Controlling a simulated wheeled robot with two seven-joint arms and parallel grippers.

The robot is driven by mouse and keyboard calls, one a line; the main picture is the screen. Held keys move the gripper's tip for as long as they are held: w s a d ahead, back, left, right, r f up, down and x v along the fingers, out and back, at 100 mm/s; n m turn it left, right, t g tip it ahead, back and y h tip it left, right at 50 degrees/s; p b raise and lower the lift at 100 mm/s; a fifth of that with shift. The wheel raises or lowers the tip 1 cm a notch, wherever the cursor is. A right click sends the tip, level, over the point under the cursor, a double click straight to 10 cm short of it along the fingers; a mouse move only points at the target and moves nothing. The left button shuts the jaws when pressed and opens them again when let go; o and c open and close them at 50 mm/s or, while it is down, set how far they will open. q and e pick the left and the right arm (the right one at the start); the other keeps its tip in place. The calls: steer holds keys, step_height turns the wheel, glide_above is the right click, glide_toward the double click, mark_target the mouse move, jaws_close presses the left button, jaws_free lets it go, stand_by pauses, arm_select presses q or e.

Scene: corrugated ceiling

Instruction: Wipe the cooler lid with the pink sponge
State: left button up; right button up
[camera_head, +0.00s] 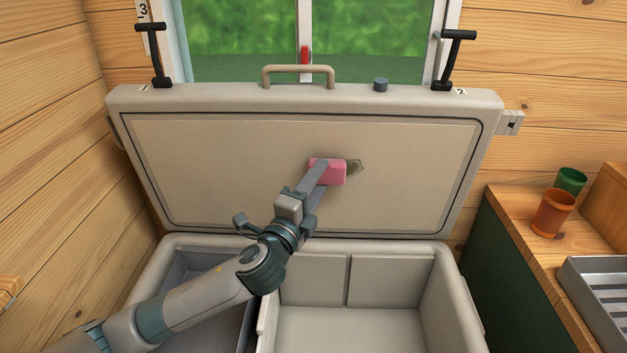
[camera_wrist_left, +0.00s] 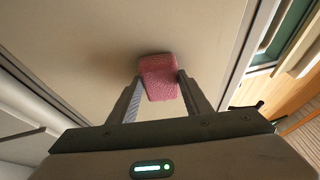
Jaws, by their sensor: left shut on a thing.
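The cooler lid (camera_head: 230,160) stands open and upright behind the cooler box, its beige inner face toward me. My left gripper (camera_head: 322,172) is shut on the pink sponge (camera_head: 330,173), which is at the inner face, right of the middle. In the left wrist view the sponge (camera_wrist_left: 158,78) sits between the two fingers (camera_wrist_left: 157,95) and appears to touch the lid's surface (camera_wrist_left: 90,50). My right gripper is not in view.
The open cooler box (camera_head: 455,300) below the lid has divided compartments and looks empty. A counter (camera_head: 510,215) at right holds a green cup (camera_head: 570,181), an orange cup (camera_head: 553,213) and a metal tray (camera_head: 600,300). A window stands behind the lid.

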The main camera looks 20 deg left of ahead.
arm_select(q)
steer(key=shift+w+d, duration=0.25)
steer(key=shift+d, duration=0.85)
steer(key=shift+p, duration=0.3)
steer(key=shift+w+d+p, duration=0.2)
steer(key=shift+w+d, duration=0.1)
steer(key=shift+d, duration=0.5)
steer(key=shift+w+d+p, duration=0.2)
steer(key=shift+w+d, duration=0.1)
steer(key=shift+d, duration=0.45)
steer(key=shift+d+r, duration=0.1)
steer(key=shift+d, duration=0.15)
steer(key=shift+w+d+p, duration=0.15)
steer(key=shift+w+d, duration=0.05)
steer(key=shift+d, duration=0.5)
steer(key=shift+w+d+p, duration=0.15)
steer(key=shift+w+d, duration=0.05)
steer(key=shift+d, duration=0.5)
